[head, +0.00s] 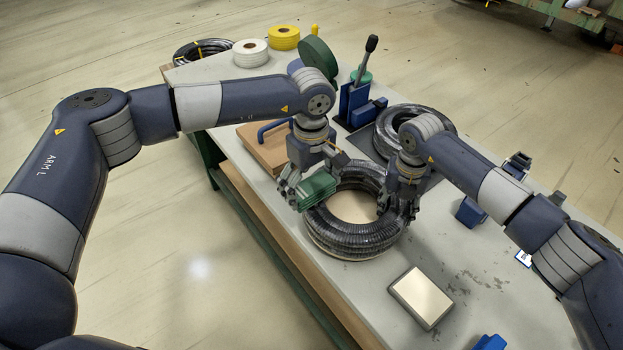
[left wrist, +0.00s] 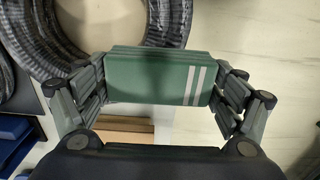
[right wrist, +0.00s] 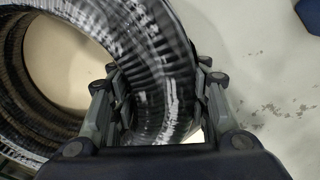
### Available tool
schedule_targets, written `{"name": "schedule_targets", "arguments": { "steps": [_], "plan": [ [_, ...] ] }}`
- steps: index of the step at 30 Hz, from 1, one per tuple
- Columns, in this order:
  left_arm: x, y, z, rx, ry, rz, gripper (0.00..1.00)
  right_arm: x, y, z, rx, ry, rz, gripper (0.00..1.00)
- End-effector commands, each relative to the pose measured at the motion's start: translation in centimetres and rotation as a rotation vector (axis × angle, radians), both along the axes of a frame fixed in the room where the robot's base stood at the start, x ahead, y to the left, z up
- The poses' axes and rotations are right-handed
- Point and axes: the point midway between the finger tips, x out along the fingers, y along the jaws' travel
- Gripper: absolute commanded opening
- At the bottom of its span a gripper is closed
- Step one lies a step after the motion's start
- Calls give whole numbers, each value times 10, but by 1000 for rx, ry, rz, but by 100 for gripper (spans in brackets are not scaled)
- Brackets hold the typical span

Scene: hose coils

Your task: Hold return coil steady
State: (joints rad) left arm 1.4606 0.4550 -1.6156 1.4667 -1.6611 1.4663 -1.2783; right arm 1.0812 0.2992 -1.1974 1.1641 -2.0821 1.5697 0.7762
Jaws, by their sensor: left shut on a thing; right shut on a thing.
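The black hose coil (head: 355,238) lies flat near the front left edge of the workbench. My right gripper (head: 405,208) is shut on the right side of this coil; in the right wrist view its fingers straddle the coil's ribbed band (right wrist: 158,75). My left gripper (head: 306,192) is shut on a green block with white stripes (head: 318,188), held at the coil's upper left side. The green block (left wrist: 165,78) sits between both fingers in the left wrist view, and the coil shows beyond it. Whether the block touches the coil I cannot tell.
A second black coil (head: 402,117) lies on a dark mat behind. A blue lever tool (head: 355,98) stands beside it. A cardboard box (head: 262,150), a square pale-topped block (head: 421,297), and white (head: 250,53) and yellow (head: 284,38) rolls are on the bench.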

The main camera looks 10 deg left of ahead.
Motion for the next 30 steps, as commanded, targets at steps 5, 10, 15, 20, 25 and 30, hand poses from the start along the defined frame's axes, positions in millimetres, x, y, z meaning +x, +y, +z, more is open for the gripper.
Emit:
{"name": "schedule_targets", "arguments": {
  "steps": [5,10,15,20,25,30],
  "plan": [
    [0,0,-1,0,0,0,68,-1,0,-1,-1,3,0,0],
    [0,0,-1,0,0,0,68,-1,0,-1,-1,3,0,0],
    [0,0,-1,0,0,0,68,-1,0,-1,-1,3,0,0],
    [0,0,-2,0,0,0,68,-1,0,-1,-1,3,0,0],
    [0,0,-5,-1,1,0,68,-1,0,-1,-1,3,0,0],
    [0,0,-8,-1,1,0,68,-1,0,-1,-1,3,1,0]
  ]
}}
